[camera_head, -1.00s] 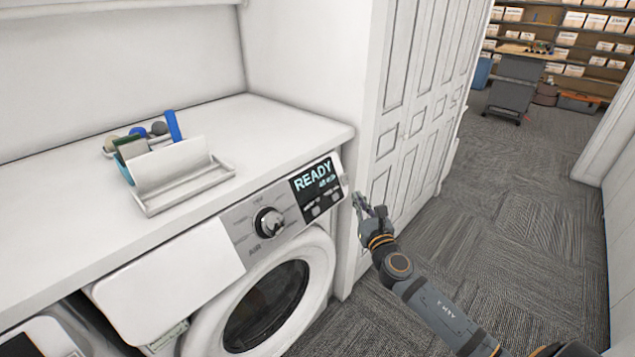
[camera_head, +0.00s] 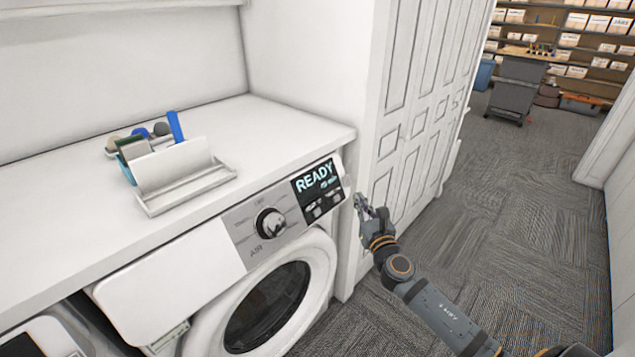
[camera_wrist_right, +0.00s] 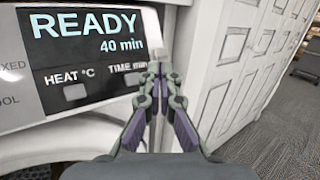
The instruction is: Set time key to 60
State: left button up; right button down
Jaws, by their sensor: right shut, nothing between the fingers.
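The washer-type machine's display (camera_head: 316,181) reads READY, and in the right wrist view the display (camera_wrist_right: 85,45) also shows 40 min. Below it are two small keys, the HEAT °C key (camera_wrist_right: 75,92) and the TIME min key (camera_wrist_right: 133,78). The time key is partly beside my fingertips in that view. My right gripper (camera_head: 360,198) is shut and empty, just right of the panel's right end; it also shows in the right wrist view (camera_wrist_right: 160,68). I cannot tell whether it touches the panel. My left gripper is not in view.
The dial (camera_head: 270,223) sits left of the display, above the round door (camera_head: 266,305). A white counter (camera_head: 270,120) overhangs the machine and holds a tray (camera_head: 150,208) of cleaning items. White panelled doors (camera_head: 410,130) stand right of the machine. Carpet (camera_head: 510,220) is open further right.

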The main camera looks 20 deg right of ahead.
aim_at(337, 198)
jog(key=s+m, duration=0.1)
jog(key=m, duration=0.5)
jog(key=s+d+r+m, duration=0.1)
jog(key=m, duration=0.6)
jog(key=s+m, duration=0.1)
jog(key=m, duration=0.5)
jog(key=shift+s+d+r+m+g+h+p, duration=0.1)
jog(key=shift+d+r+m+g+h+p, duration=0.1)
jog(key=shift+r+m+g+h+p, duration=0.15)
jog(key=w+a+f+b, duration=0.2)
jog(key=w+a+f, duration=0.1)
jog(key=w, duration=0.4)
jog(key=shift+w+f, duration=0.15)
jog(key=shift+f, duration=0.4)
jog(key=shift+w, duration=0.1)
jog(key=shift+w+a+f, duration=0.15)
jog(key=shift+w, duration=0.1)
